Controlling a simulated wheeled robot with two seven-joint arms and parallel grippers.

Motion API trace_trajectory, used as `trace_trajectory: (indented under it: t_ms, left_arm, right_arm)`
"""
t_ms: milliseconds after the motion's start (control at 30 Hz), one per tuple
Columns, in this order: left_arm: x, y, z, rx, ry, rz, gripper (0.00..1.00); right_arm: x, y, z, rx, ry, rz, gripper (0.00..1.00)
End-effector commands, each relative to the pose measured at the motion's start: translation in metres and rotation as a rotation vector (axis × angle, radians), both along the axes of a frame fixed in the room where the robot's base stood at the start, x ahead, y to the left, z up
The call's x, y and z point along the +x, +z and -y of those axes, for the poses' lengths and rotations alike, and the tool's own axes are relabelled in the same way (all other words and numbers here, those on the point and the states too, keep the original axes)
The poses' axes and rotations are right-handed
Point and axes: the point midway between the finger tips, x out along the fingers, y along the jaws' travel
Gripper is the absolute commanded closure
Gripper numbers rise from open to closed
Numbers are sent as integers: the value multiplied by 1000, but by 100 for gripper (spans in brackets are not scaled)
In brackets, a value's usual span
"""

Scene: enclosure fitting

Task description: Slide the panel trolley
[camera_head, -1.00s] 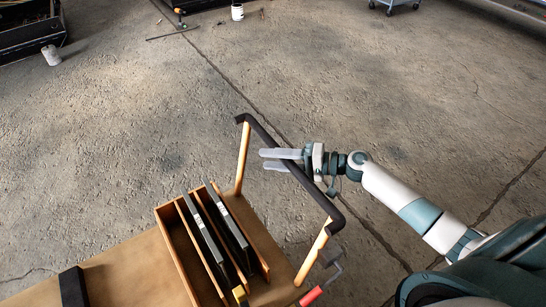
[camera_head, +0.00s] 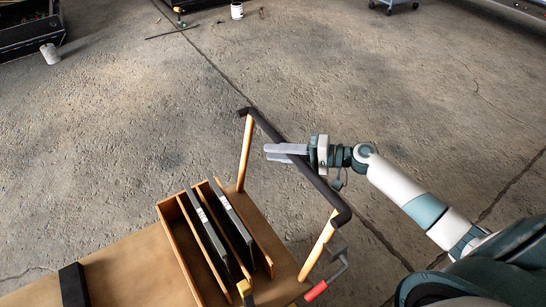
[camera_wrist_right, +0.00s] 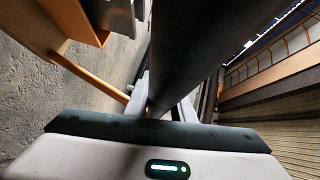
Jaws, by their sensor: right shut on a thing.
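The panel trolley (camera_head: 140,262) is a brown flat deck at the lower left of the head view. It carries a wooden rack (camera_head: 180,236) with dark panels (camera_head: 232,222) standing in slots. A black push bar (camera_head: 285,150) on two orange-tan posts rises at its right end. My right gripper (camera_head: 290,150) is shut on the push bar near its middle. In the right wrist view the dark bar (camera_wrist_right: 185,50) runs between the fingers, and the fingertips are partly hidden behind it. My left gripper is not in view.
A lever with a red grip (camera_head: 316,291) sticks out at the trolley's right end. A dark crate (camera_head: 30,35) and a white cup (camera_head: 50,54) are at the upper left. A grey cart (camera_head: 394,4) stands at the top right. The concrete floor between is clear.

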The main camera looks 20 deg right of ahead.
Motion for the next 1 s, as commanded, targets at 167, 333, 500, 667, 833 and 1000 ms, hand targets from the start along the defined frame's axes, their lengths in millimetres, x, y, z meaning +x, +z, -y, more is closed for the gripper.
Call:
trace_trajectory:
  t_ms: [167, 333, 500, 667, 833, 1000]
  left_arm:
    - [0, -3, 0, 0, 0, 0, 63]
    - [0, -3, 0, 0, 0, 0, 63]
    - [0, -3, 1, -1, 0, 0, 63]
    - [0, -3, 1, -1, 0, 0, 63]
    - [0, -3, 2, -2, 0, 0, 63]
    - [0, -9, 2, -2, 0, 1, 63]
  right_arm:
    - [2, 1, 5, -3, -7, 2, 100]
    - [1, 0, 3, -1, -5, 1, 100]
    - [1, 0, 3, -1, -3, 1, 60]
    - [1, 1, 2, 0, -3, 1, 60]
    - [0, 0, 4, 0, -3, 1, 60]
    - [-5, -1, 12, -1, -4, 0, 60]
